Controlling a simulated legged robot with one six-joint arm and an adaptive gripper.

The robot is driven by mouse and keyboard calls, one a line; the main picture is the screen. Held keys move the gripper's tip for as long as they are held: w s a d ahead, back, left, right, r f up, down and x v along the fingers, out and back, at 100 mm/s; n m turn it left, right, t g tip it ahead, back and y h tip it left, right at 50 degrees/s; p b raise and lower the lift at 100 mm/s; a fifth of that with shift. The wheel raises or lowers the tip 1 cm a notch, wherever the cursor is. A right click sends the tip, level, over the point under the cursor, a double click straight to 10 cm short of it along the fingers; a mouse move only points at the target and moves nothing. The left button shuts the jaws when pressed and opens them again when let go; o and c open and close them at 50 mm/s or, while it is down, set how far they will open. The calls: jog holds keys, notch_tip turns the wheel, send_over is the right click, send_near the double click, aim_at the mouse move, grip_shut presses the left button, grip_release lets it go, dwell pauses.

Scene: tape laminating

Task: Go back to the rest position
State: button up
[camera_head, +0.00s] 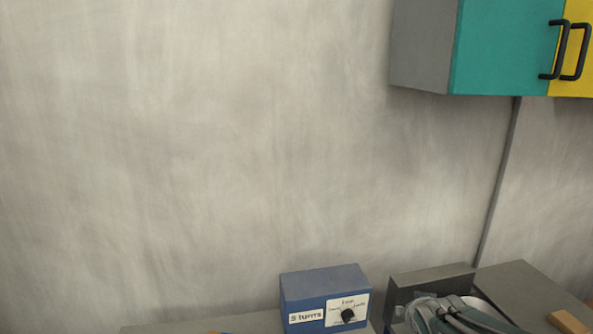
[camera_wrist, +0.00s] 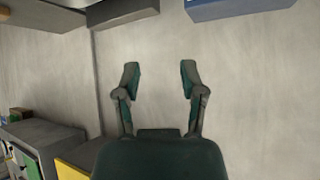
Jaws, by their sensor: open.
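My gripper (camera_wrist: 159,72) shows in the wrist view with its two dark green fingers spread apart. The space between the fingers is empty, with only the pale wall behind. The fingers touch nothing that I can see.
In the head view, a blue box (camera_head: 325,281) with a dial and a "3 turns" label stands low near the wall. A wooden block (camera_head: 567,321) lies at right. A teal cabinet (camera_head: 503,48) hangs above.

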jog(key=s+a+r+n+g+y, duration=0.1)
jog(key=s+a+g, duration=0.1)
jog(key=s, duration=0.7)
jog(key=s+a+r+n+g+y, duration=0.1)
jog(key=s+a, duration=0.4)
jog(key=s, duration=0.5)
jog(key=shift+s+a+r+n+g, duration=0.3)
jog(key=shift+r+g, duration=0.2)
jog(key=shift+r, duration=0.15)
